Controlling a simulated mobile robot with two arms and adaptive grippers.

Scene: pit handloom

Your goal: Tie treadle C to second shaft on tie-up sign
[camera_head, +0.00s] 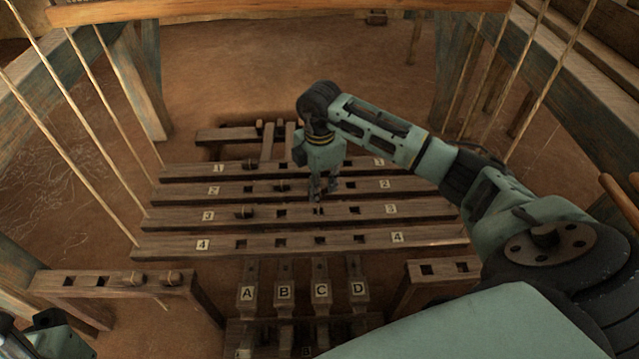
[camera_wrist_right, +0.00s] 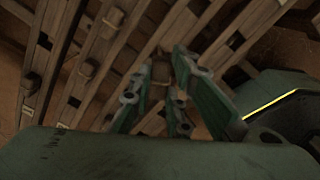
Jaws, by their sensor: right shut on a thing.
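Four labelled bars lie across the pit: bar 1 (camera_head: 195,171), bar 2 (camera_head: 190,193), bar 3 (camera_head: 180,217) and bar 4 (camera_head: 170,246). Treadle C (camera_head: 321,292) stands between treadle B (camera_head: 283,293) and treadle D (camera_head: 358,289). My right gripper (camera_head: 317,197) is shut just in front of bar 2, in line with treadle C. In the right wrist view a small brown toggle (camera_wrist_right: 156,97) shows between its fingertips, mostly hidden. Whether it touches a bar is unclear. My left gripper (camera_head: 50,325) is partly cut off at the lower left. I cannot make out the tie-up sign.
Brown toggles sit on bar 1 (camera_head: 248,167), bar 2 (camera_head: 282,187) and bar 3 (camera_head: 245,212). The left rack (camera_head: 100,285) has two toggles on top; the right rack (camera_head: 445,284) shows empty square holes. Slanting cords flank the bars. Treadle A (camera_head: 247,294) is leftmost.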

